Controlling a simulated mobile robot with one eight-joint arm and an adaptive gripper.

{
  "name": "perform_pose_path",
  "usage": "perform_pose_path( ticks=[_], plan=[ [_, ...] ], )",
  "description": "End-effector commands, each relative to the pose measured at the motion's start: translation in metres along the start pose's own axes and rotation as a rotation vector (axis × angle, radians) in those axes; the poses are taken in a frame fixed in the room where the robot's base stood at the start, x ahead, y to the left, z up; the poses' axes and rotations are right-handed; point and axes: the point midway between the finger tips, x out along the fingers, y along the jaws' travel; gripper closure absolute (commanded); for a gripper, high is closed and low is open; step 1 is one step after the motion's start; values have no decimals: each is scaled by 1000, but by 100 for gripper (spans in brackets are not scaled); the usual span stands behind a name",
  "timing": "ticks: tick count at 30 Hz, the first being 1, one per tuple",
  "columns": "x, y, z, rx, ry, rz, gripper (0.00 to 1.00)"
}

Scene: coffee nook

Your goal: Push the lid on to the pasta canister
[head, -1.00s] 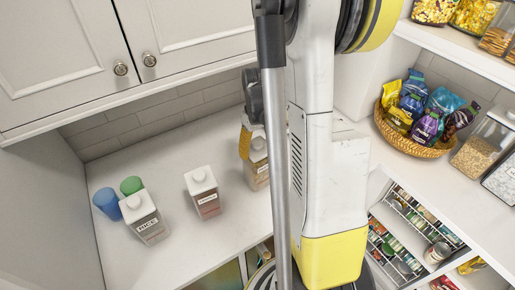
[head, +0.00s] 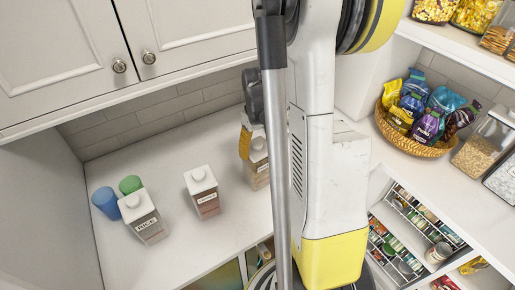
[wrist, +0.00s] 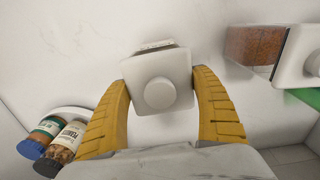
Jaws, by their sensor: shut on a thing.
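A clear canister (head: 258,172) with a white lid (head: 258,146) stands on the counter beside my arm in the head view; its label is too small to read, so I take it for the pasta canister by my gripper's position. In the wrist view its white square lid (wrist: 140,82) with a round knob lies between the two yellow fingers of my gripper (wrist: 160,82). The fingers are shut on the lid's opposite sides. The lid sits over the canister top, but I cannot tell whether a gap remains. The canister body is mostly hidden below the lid.
A canister with reddish-brown contents (head: 206,203) and another labelled canister (head: 150,228) stand to the left. Blue (head: 106,203) and green (head: 131,185) cups are behind them. Two jars (wrist: 55,140) show at the wrist view's left. The counter's front left is clear.

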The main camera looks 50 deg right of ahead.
Motion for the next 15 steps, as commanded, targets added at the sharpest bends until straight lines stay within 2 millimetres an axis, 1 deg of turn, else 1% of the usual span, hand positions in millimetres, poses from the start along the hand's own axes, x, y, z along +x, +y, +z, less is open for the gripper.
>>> perform_pose_path(
  ticks=[8, 9, 10, 11, 15],
  plan=[
    [0, 0, 0, 0, 0, 0, 54],
    [0, 0, 0, 0, 0, 0, 15],
    [0, 0, 0, 0, 0, 0, 6],
    [0, 0, 0, 0, 0, 0, 0],
    [0, 0, 0, 0, 0, 0, 0]
  ],
)
